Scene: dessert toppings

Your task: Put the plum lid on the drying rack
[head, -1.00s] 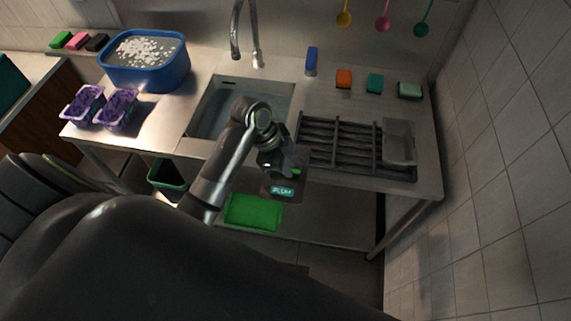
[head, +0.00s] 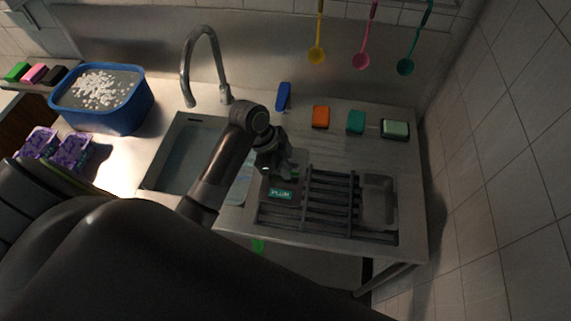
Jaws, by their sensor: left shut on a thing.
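The plum lid (head: 275,198) is a dark, see-through flat piece with a teal label reading PLUM. My left gripper (head: 285,173) is shut on its far edge. The lid is over the left end of the drying rack (head: 333,205), a dark slatted rack on the steel counter right of the sink. I cannot tell whether the lid touches the rack. A grey translucent tray (head: 378,203) is at the rack's right end. My right gripper is not in view.
The sink (head: 182,160) with its tap (head: 186,80) is left of my arm. A blue tub (head: 103,105) and purple containers (head: 72,152) stand further left. Sponges (head: 321,117) line the counter's back. A tiled wall (head: 490,180) closes the right side.

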